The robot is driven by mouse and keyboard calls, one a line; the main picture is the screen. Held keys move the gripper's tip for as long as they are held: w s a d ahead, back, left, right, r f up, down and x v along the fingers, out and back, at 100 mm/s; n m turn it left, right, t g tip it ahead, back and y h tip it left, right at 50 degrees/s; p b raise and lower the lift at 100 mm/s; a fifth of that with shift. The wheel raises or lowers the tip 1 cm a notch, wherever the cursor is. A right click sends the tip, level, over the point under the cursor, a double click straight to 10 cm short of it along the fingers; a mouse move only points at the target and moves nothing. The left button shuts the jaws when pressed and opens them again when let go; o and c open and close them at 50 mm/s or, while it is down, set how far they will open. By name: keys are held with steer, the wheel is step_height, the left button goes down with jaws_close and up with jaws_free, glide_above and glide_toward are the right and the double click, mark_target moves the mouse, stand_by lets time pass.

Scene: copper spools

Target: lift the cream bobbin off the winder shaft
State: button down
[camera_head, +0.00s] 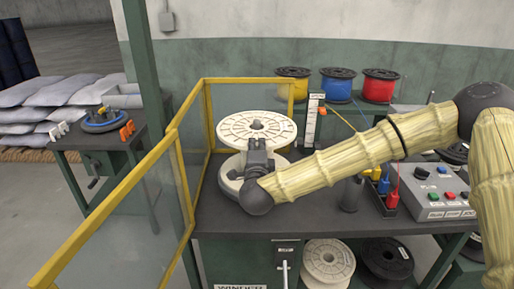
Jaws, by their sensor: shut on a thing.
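The cream bobbin (233,123) stands upright on the winder at the left of the green-framed bench (330,217). Its round top flange has slots, and the dark tip of the winder shaft (257,124) shows through its centre hole. Its lower flange (230,180) is partly hidden by my wrist. My gripper (257,146) reaches in from the right at the front of the bobbin, just below the top flange edge. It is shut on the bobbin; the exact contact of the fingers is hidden.
A yellow-framed clear guard (178,170) stands close on the left and behind the bobbin. Yellow (293,84), blue (338,84) and red (380,85) spools stand at the back. A control box (432,190) is at right. A white upright gauge (312,120) stands just right of the bobbin.

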steer(key=shift+r, duration=0.15)
stand_by(0.5)
step_height(320, 180, up, 25)
steer(key=p, duration=1.3)
steer(key=shift+r+p, duration=0.2)
steer(key=shift+p, duration=0.1)
stand_by(0.9)
steer(key=shift+f, duration=0.1)
